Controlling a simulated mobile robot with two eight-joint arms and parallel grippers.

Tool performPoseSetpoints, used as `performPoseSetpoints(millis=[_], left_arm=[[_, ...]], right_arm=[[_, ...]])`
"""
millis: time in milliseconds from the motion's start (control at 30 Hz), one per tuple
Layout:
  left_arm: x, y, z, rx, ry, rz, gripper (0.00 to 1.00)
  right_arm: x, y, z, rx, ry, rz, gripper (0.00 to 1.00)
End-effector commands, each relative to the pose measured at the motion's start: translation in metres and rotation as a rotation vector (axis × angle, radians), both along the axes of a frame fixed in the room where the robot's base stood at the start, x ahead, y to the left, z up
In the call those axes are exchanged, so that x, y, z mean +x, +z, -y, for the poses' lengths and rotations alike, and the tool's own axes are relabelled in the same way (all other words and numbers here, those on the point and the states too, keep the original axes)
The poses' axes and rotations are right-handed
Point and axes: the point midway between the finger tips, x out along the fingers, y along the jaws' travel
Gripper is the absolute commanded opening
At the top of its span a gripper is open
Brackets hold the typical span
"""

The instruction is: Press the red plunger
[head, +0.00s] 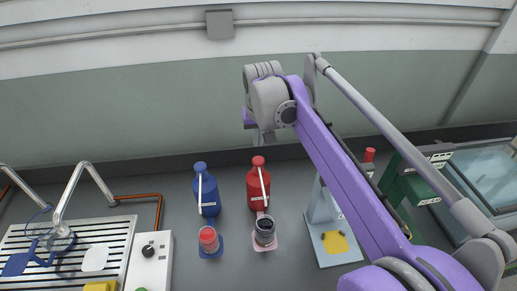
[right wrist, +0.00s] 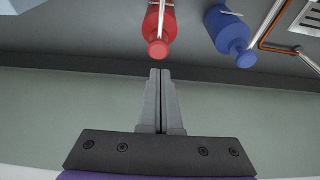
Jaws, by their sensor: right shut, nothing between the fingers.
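The red plunger (head: 258,161) is the round knob on top of the red bottle (head: 256,188), which has a white spout. In the right wrist view the plunger (right wrist: 158,48) lies just past my fingertips, nearly in line with them. My right gripper (head: 264,138) is above the red bottle, with the fingers partly hidden by the wrist. In the right wrist view its two fingers (right wrist: 160,73) are shut together with nothing between them. The gripper appears apart from the plunger; the exact gap is hard to tell. My left gripper is not in view.
A blue bottle (head: 206,190) with a similar knob stands left of the red one. A red-topped cup (head: 209,239) and a dark open cup (head: 264,231) stand in front. A press with a yellow patch (head: 336,243) and a green machine (head: 420,180) stand right.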

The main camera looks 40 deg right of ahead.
Motion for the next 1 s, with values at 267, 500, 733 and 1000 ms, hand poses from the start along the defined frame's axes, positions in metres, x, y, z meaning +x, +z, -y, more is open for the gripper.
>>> performPoseSetpoints(millis=[267, 500, 733, 1000], left_arm=[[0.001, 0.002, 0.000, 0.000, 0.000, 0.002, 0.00], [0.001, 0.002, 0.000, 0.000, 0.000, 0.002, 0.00], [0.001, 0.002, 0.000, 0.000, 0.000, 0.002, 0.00], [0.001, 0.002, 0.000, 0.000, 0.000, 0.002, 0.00]], right_arm=[[-0.009, 0.035, -0.005, 0.000, 0.000, 0.000, 0.00], [-0.011, 0.039, -0.006, 0.000, 0.000, 0.000, 0.00], [-0.010, 0.039, -0.006, 0.000, 0.000, 0.000, 0.00], [-0.010, 0.039, -0.006, 0.000, 0.000, 0.000, 0.00]])
